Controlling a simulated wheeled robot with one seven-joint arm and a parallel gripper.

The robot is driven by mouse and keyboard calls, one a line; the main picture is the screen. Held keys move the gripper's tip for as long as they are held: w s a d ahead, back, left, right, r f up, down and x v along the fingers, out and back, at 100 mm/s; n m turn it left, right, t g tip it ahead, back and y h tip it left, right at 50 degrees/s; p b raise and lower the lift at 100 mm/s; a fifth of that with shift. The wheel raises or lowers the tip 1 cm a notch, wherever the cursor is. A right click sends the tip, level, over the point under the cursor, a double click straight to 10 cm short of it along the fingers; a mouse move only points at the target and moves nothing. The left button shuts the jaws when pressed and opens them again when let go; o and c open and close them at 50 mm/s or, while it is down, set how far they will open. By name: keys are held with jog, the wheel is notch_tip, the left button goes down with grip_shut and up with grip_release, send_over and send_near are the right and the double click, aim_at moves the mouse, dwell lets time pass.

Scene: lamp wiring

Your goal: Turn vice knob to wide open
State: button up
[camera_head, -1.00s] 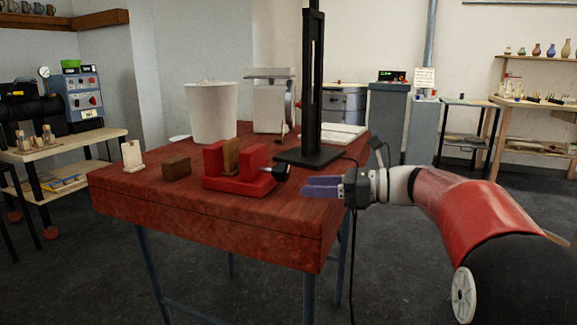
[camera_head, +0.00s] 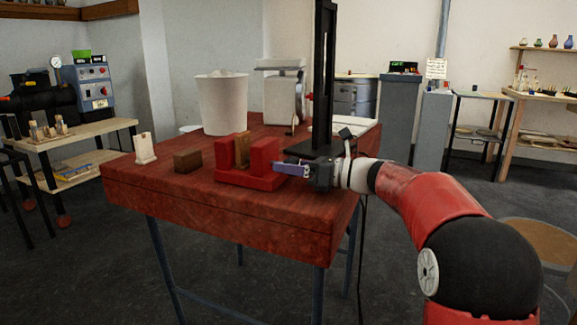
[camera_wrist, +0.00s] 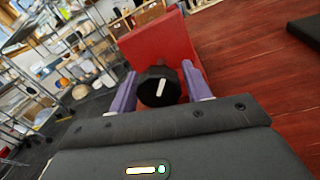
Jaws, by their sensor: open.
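The red vice (camera_head: 250,180) stands on the red-brown table, with a brown wooden block (camera_head: 242,150) upright between its jaws. The black vice knob (camera_wrist: 158,88) with a white pointer mark shows in the wrist view, in front of the vice's red jaw (camera_wrist: 160,45). My gripper (camera_head: 278,168) is at the right side of the vice. Its two purple fingers are open, one on each side of the knob; I cannot tell whether they touch it. In the head view my gripper hides the knob.
A small brown block (camera_head: 187,161) and a pale wooden piece (camera_head: 145,148) stand left of the vice. A black upright stand (camera_head: 324,90) rises close behind my gripper. A white bin (camera_head: 222,104) is at the back. The table's front edge is clear.

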jog(key=shift+a, duration=0.3)
jog(key=c, duration=0.7)
jog(key=shift+n+b, duration=0.5)
jog(key=shift+n, duration=1.1)
jog(key=o, duration=0.7)
